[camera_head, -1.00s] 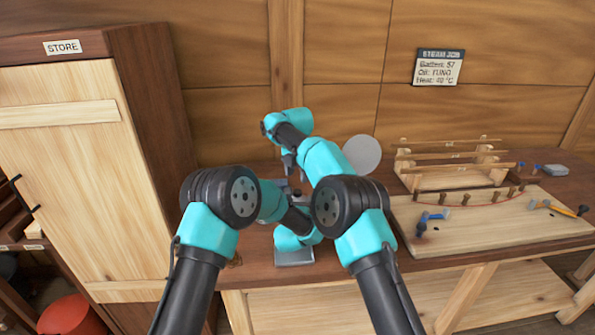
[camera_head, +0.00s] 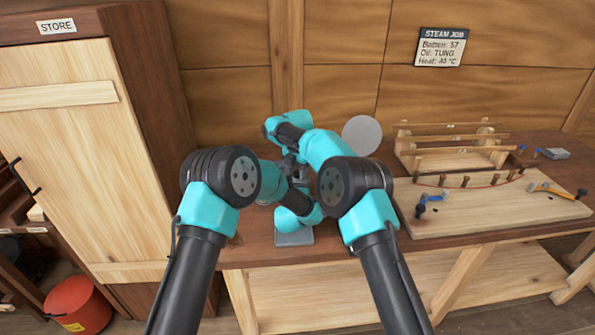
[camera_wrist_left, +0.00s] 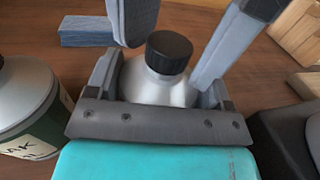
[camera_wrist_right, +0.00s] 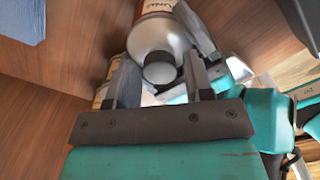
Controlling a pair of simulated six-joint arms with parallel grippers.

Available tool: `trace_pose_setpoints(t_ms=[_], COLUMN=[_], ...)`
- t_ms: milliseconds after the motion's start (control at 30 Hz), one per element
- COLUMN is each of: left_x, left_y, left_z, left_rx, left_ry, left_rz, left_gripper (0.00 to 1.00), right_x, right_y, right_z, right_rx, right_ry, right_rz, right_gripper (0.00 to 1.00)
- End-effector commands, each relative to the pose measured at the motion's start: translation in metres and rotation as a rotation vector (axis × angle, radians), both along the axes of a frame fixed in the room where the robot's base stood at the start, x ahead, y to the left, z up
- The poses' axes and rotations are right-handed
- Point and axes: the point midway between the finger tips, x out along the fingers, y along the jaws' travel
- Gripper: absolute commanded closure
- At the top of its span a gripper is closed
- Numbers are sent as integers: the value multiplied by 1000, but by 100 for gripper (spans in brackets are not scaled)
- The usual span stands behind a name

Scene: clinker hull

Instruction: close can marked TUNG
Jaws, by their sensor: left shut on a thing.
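A silver-white can (camera_wrist_left: 160,88) with a black screw cap (camera_wrist_left: 169,52) stands between the fingers of my left gripper (camera_wrist_left: 163,80), which is shut on its body. In the right wrist view the can (camera_wrist_right: 155,35) shows a pale label with red on it, only partly in view; its lettering is not clearly legible. The cap (camera_wrist_right: 159,68) is on the neck. My right gripper (camera_wrist_right: 160,82) is open, its fingers apart on either side of the cap. In the head view my arms hide the can and most of both grippers.
Another can (camera_wrist_left: 28,105) with a green label stands close left of the held one. A blue block (camera_wrist_left: 88,31) lies behind. On the bench, right, are a wooden rack (camera_head: 455,155) and a board (camera_head: 480,207) with tools. A store cupboard (camera_head: 75,170) stands left.

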Motion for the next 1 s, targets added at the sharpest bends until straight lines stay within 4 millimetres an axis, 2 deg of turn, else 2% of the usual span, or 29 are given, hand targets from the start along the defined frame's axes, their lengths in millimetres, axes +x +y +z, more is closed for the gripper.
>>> trace_pose_setpoints(t_ms=[67,400,667,1000], left_x=[0,0,0,0], left_y=[0,0,0,0], left_z=[0,0,0,0], left_rx=[0,0,0,0], left_ry=[-1,-1,-1,-1], left_rz=[0,0,0,1], left_gripper=[92,92,92,92], right_x=[0,0,0,0], right_y=[0,0,0,0], right_z=[0,0,0,0], right_rx=[0,0,0,0], right_ry=[0,0,0,0], right_rz=[0,0,-79,-499], right_gripper=[61,93,95,95])
